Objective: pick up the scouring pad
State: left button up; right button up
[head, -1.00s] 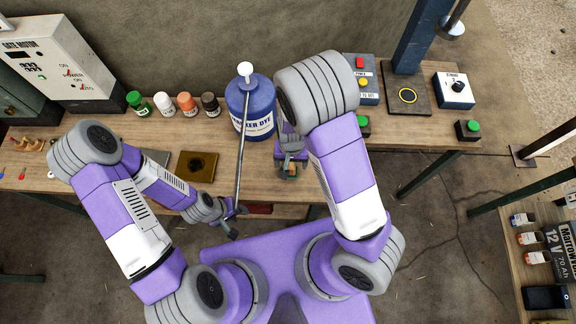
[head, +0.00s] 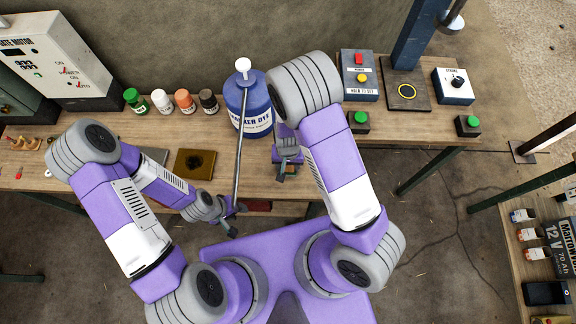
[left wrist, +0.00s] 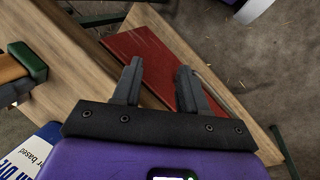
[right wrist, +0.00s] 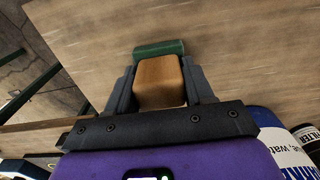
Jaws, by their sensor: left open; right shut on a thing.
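The scouring pad is a tan block with a dark green layer on one end. In the right wrist view the scouring pad (right wrist: 160,82) sits between the fingers of my right gripper (right wrist: 161,92), which is shut on it. It also shows at the left edge of the left wrist view (left wrist: 32,62). In the head view my right gripper (head: 287,170) is near the bench's front edge, right of the blue jug; the pad is mostly hidden there. My left gripper (left wrist: 156,88) is open and empty, beyond the front edge in the head view (head: 233,224).
A blue dye jug (head: 236,104) stands close to my right gripper, with a long grey rod (head: 240,160) in front of it. A red flat piece (left wrist: 150,62) lies below the left gripper. Small bottles (head: 162,102) and button boxes (head: 360,78) stand along the bench.

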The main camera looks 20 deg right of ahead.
jog(key=shift+r+p, duration=1.1)
jog(key=shift+r, duration=3.95)
